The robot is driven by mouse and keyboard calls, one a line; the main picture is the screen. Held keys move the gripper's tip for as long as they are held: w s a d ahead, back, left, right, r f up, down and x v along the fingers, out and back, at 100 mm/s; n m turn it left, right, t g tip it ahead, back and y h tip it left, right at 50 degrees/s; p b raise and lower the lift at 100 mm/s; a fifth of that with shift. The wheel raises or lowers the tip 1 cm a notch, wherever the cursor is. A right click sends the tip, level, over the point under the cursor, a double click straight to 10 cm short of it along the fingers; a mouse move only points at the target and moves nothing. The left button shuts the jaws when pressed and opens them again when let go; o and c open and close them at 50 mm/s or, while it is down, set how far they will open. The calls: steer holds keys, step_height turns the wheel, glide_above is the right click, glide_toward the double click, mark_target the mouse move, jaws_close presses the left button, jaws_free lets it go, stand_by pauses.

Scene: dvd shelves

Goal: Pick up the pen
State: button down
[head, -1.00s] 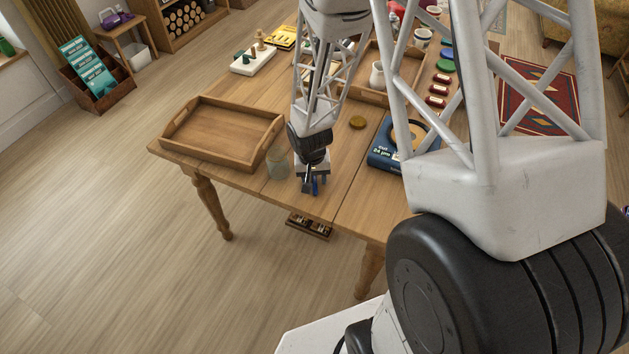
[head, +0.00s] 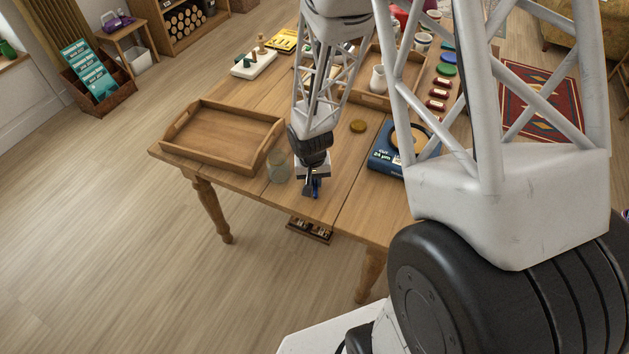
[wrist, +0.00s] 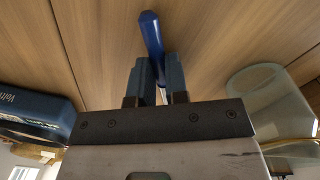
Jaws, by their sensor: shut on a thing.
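The pen is a slim blue stick. In the wrist view the pen (wrist: 151,32) stands out beyond the fingertips, with its body running back between them. My gripper (wrist: 157,82) is shut on the pen, with one finger on each side of it. In the head view my gripper (head: 311,187) is low over the near edge of the wooden table, and the blue of the pen (head: 316,187) shows at its fingers. I cannot tell whether the pen touches the table top.
A clear glass jar (head: 278,166) stands just left of my gripper; it also shows in the wrist view (wrist: 268,102). A wooden tray (head: 225,137) lies further left.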

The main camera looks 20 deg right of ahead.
mark_target(315, 182)
steer(key=shift+r, duration=0.6)
step_height(315, 182, up, 2)
steer(key=s+a+r, duration=0.1)
steer(key=s, duration=1.5)
steer(key=shift+r, duration=0.25)
